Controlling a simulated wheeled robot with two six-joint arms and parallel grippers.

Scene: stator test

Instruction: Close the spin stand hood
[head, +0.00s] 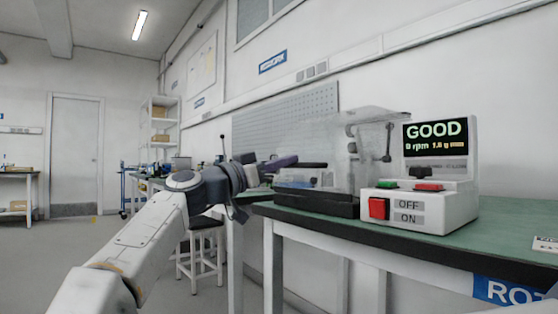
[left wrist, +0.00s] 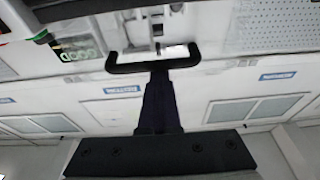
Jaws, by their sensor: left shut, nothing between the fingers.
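The spin stand has a clear hood (head: 372,118) over a black base (head: 318,203) on the green-topped bench. I cannot tell whether the hood's lower rim touches the base. My left gripper (head: 291,162) is at the hood's left side, its dark fingers shut and empty. A black handle bar (left wrist: 122,66) crosses the fingertips in the left wrist view, where the left gripper (left wrist: 159,76) points at its middle; I cannot tell whether they touch. The control box (head: 432,207) beside the hood has a red switch, and its display (head: 435,138) reads GOOD and 0 rpm. My right gripper is out of view.
The bench (head: 505,238) has free room to the right of the control box. A stool (head: 200,240) stands on the floor left of the bench. A pegboard (head: 285,115) hangs on the wall behind. Shelves (head: 160,125) and a door are farther back.

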